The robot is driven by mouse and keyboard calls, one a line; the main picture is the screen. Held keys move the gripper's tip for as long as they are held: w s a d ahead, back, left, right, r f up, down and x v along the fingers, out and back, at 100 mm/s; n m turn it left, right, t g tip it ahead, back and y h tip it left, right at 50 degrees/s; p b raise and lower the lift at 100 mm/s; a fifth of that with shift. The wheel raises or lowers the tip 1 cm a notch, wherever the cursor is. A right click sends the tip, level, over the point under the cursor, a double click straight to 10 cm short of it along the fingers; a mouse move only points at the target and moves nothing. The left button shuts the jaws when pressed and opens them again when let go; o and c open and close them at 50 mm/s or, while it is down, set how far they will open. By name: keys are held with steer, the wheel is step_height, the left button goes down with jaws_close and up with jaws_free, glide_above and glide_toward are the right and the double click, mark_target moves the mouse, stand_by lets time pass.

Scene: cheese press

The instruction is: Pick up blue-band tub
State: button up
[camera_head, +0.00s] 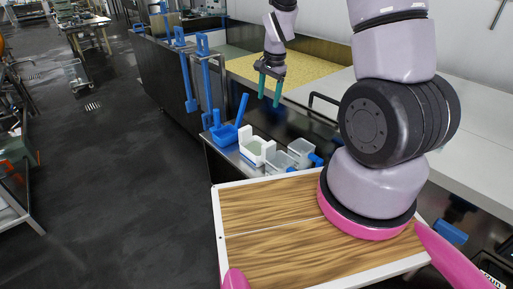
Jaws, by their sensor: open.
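My gripper (269,100) points down with its two teal fingers apart and nothing between them. It is above and behind a small group of containers on the metal shelf. A white, block-like container (257,150) stands at the left of the group. Translucent tubs (301,150) stand to its right, with small blue parts beside them. At this size I cannot tell which one is the blue-band tub, or make out a band. The gripper appears clear of all of them.
A blue scoop (226,135) lies left of the containers. Blue long-handled tools (207,75) hang on the vat's side. A vat of yellow curd (300,70) is behind the gripper. My wood-topped tray (265,255) is in front. The dark floor at left is open.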

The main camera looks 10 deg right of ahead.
mark_target(268, 152)
steer(key=shift+m+g+h, duration=0.4)
steer(key=shift+m+g, duration=0.3)
steer(key=shift+m, duration=0.1)
steer(key=f, duration=1.2)
steer(key=s+f, duration=0.1)
steer(key=f, duration=0.5)
steer(key=shift+f, duration=0.2)
steer(key=shift+s+d+f, duration=0.1)
steer(key=shift+d+f, duration=0.05)
steer(key=shift+f, duration=2.75)
jaws_close()
